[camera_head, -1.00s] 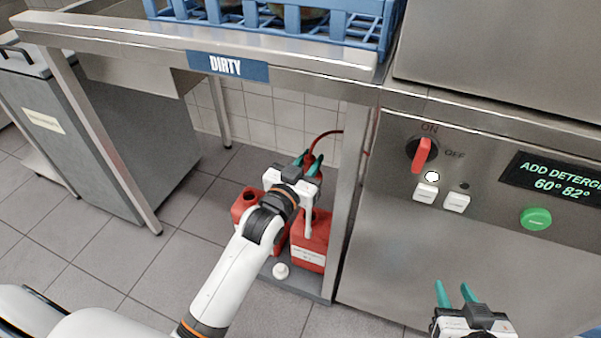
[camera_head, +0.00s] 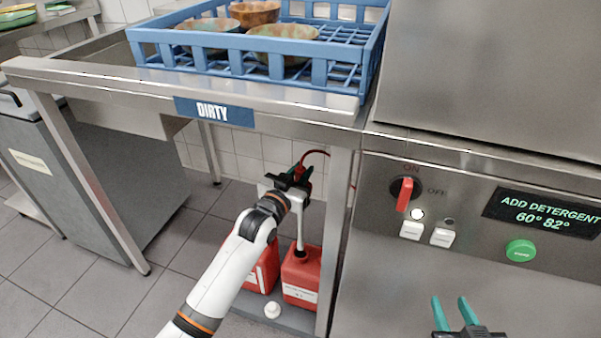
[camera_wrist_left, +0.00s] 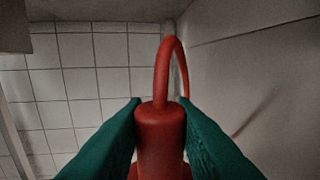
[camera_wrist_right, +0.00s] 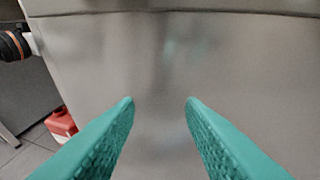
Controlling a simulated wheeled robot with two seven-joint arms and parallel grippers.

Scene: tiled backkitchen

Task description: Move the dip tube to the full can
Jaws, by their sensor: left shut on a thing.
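The dip tube has a red head (camera_head: 301,174) with a red hose, and a pale pipe (camera_head: 300,222) hanging below. My left gripper (camera_head: 303,180) is shut on the red head, which shows between the green fingers in the left wrist view (camera_wrist_left: 160,130). The pipe is about upright over the right red can (camera_head: 302,276), its lower end at that can's mouth; I cannot tell whether the tip is still inside. The left red can (camera_head: 262,272) is partly hidden by my left arm. Which can is full is not visible. My right gripper (camera_head: 452,304) is open and empty before the steel machine.
A white cap (camera_head: 272,310) lies in front of the cans on a low grey tray. The steel table (camera_head: 100,84) with a blue rack (camera_head: 200,63) stands above. A table leg (camera_head: 337,230) and the dishwasher front (camera_head: 420,280) bound the cans' right side.

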